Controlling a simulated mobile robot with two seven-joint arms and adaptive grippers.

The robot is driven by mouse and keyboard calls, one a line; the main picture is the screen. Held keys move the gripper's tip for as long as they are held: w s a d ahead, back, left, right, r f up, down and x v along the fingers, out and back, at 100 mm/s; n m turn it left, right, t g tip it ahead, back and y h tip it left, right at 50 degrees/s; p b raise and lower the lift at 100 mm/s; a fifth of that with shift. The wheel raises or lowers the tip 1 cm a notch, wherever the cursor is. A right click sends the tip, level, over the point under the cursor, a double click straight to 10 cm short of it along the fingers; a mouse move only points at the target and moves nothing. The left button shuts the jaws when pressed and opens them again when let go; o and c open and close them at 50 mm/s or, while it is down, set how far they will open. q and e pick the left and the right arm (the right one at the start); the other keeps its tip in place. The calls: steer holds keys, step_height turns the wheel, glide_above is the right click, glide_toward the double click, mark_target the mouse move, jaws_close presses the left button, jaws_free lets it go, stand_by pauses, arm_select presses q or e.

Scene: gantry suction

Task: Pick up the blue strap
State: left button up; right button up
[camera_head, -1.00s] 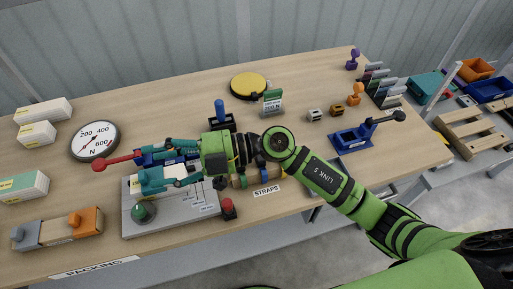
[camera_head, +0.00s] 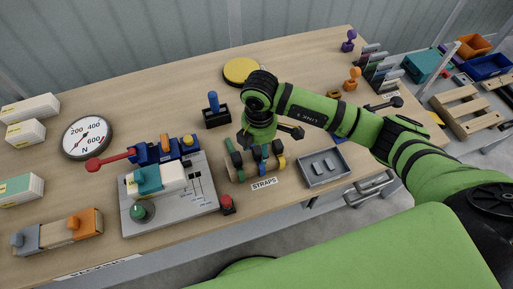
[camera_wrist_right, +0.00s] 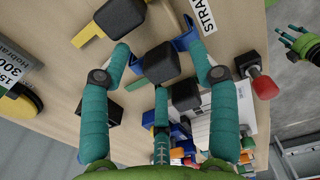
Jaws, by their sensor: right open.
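The blue strap (camera_head: 264,163) lies in the strap rack (camera_head: 238,176) behind the STRAPS label, between a green strap (camera_head: 233,154) and a yellow strap (camera_head: 280,161). My right gripper (camera_head: 268,142) is over the rack, open and empty, and partly hides the straps. In the right wrist view, its teal fingers (camera_wrist_right: 161,55) are spread, with a blue strap (camera_wrist_right: 187,39) close to the right-hand fingertip. I cannot tell whether they touch. My left gripper (camera_wrist_right: 297,42) shows at the right edge of the wrist view, away from the rack; its opening is unclear.
A grey machine plate (camera_head: 142,222) with a red lever (camera_head: 110,161) stands left of the rack. A red button (camera_head: 227,204) is at its corner. A grey tray (camera_head: 324,168) is to the right. A blue-handled stand (camera_head: 215,110) and a yellow disc (camera_head: 238,70) are behind.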

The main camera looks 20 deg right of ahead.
steer(key=shift+f, duration=1.2)
jaws_close()
steer(key=shift+r, duration=0.15)
